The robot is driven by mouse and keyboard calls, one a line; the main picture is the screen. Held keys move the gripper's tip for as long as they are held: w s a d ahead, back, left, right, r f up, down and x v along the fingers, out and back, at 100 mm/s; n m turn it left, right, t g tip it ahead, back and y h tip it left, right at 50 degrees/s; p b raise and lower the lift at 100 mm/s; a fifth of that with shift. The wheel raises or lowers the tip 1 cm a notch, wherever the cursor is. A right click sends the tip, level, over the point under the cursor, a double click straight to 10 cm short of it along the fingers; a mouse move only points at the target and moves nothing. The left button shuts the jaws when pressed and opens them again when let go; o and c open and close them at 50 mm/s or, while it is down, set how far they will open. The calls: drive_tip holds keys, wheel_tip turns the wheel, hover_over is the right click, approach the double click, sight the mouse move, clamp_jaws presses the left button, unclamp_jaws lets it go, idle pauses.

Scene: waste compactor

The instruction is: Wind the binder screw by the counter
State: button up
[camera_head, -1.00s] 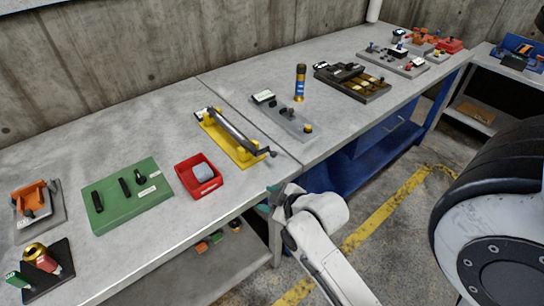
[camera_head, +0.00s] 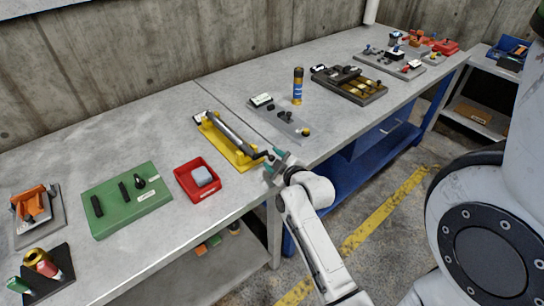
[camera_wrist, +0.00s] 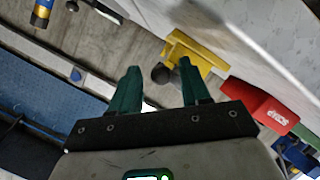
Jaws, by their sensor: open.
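The binder screw (camera_head: 229,139) is a long grey rod on a yellow frame, lying near the front edge of the counter. Its crank end with a dark knob points toward the front edge. A small white label or display sits at its far end, too small to read. My gripper (camera_head: 276,164) is open at the counter's front edge, beside the crank end. In the wrist view, the yellow frame (camera_wrist: 186,50) is ahead, and the dark knob (camera_wrist: 160,74) appears between the green fingertips of my gripper (camera_wrist: 159,67). I cannot tell whether they touch it.
A red bin (camera_head: 183,183) with a grey block stands left of the screw, and a green panel (camera_head: 108,209) beyond it. A grey plate (camera_head: 272,119) with knobs and a yellow-blue cylinder (camera_head: 298,86) are to the right. The counter edge (camera_head: 227,222) runs below my gripper.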

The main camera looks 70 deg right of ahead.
drive_tip(key=shift+x, duration=0.8)
drive_tip(key=shift+c, duration=0.2)
clamp_jaws()
drive_tip(key=shift+f+m, duration=0.1)
drive_tip(key=shift+m, duration=0.2)
drive_tip(key=m+y+b, duration=0.1)
drive_tip(key=f+m+t+b, duration=0.1)
drive_tip(key=m, duration=0.1)
drive_tip(key=shift+w+a+f+y, duration=0.15)
drive_tip(key=shift+a+f+y, duration=0.1)
drive_tip(key=shift+y, duration=0.15)
drive_tip(key=shift+w+a+f+m+t+y+b, duration=0.2)
drive_tip(key=shift+m+y+b, duration=0.15)
drive_tip(key=shift+m, duration=0.3)
drive_tip(key=shift+w+a+f+m+t+y+b, duration=0.1)
drive_tip(key=shift+f+m+t+y+b, duration=0.25)
drive_tip(key=shift+m, duration=0.3)
drive_tip(key=shift+r, duration=0.15)
drive_tip(key=shift+s, duration=0.1)
